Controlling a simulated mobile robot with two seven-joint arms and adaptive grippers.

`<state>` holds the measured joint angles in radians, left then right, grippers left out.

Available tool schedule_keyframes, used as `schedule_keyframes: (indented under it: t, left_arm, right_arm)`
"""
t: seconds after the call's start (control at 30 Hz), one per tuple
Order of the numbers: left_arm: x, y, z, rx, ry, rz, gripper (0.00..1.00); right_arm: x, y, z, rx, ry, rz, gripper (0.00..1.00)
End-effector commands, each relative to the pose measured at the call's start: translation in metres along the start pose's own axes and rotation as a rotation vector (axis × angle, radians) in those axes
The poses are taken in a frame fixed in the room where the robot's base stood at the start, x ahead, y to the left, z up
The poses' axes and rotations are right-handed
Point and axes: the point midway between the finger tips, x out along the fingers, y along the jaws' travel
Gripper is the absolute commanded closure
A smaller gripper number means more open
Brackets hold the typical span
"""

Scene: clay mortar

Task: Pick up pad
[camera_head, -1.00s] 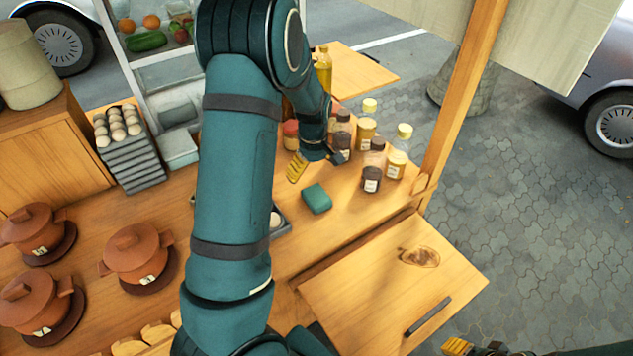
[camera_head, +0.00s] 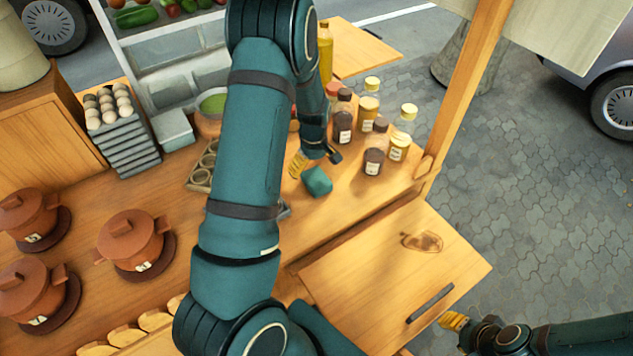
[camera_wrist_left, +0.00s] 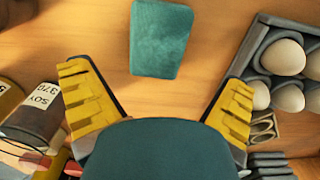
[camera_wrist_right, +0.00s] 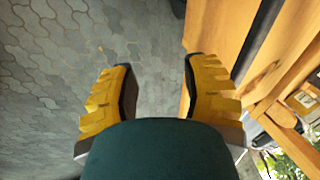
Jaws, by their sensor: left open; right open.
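The pad is a small teal block (camera_head: 317,181) lying on the wooden counter, left of the sauce bottles. It also shows in the left wrist view (camera_wrist_left: 160,40), ahead of the fingertips and roughly centred between them. My left gripper (camera_head: 314,164) is just beside and above the pad in the head view. In the left wrist view its yellow fingers (camera_wrist_left: 158,95) are spread wide with nothing between them. My right gripper (camera_head: 457,324) is low at the right in the head view, off the counter. In the right wrist view its fingers (camera_wrist_right: 157,80) are apart and empty, above paving.
Several bottles (camera_head: 373,160) stand right of the pad; a soy bottle (camera_wrist_left: 36,118) is near one left finger. An egg tray (camera_wrist_left: 262,65) is near the other finger. Clay pots (camera_head: 135,240) stand at the left. A wooden post (camera_head: 462,95) rises at the right.

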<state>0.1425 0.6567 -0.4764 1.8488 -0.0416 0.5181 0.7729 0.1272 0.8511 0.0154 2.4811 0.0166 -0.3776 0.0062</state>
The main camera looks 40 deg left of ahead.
Motion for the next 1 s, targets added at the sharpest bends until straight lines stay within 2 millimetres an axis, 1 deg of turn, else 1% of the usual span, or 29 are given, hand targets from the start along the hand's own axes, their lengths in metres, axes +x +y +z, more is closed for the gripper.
schedule_keyframes:
  t: [0.3,0.43,0.63,0.67,0.7,0.77,0.8,0.83,1.0]
  left_arm:
    - [0.043,0.003,-0.001,-0.001,-0.001,-0.002,0.0]
    - [0.05,0.003,-0.001,0.0,0.0,-0.001,0.0]
    - [0.05,0.004,-0.001,0.0,0.001,0.0,0.0]
    - [0.05,0.004,-0.001,0.0,0.001,0.0,0.04]
    - [0.05,0.004,-0.001,0.0,0.001,0.0,0.18]
    - [0.05,0.003,-0.001,0.0,0.001,0.0,0.39]
    - [0.05,0.003,-0.001,0.0,0.001,0.0,0.53]
    - [0.05,0.003,-0.001,0.0,0.0,0.0,0.62]
    - [0.05,0.003,-0.001,0.0,0.0,0.0,0.63]
  right_arm:
    - [0.004,0.002,0.002,-0.001,-0.004,0.0,0.53]
    - [0.005,0.002,0.003,-0.002,-0.005,-0.001,0.53]
    - [0.004,0.002,0.003,-0.002,-0.005,-0.001,0.53]
    - [0.004,0.002,0.003,-0.002,-0.006,-0.001,0.53]
    - [0.004,0.002,0.003,-0.002,-0.005,-0.001,0.53]
    - [0.004,0.002,0.003,-0.002,-0.005,-0.001,0.53]
    - [0.004,0.002,0.003,-0.002,-0.005,-0.001,0.53]
    - [0.004,0.002,0.003,-0.002,-0.005,-0.001,0.53]
    - [0.004,0.002,0.003,-0.002,-0.005,-0.001,0.53]
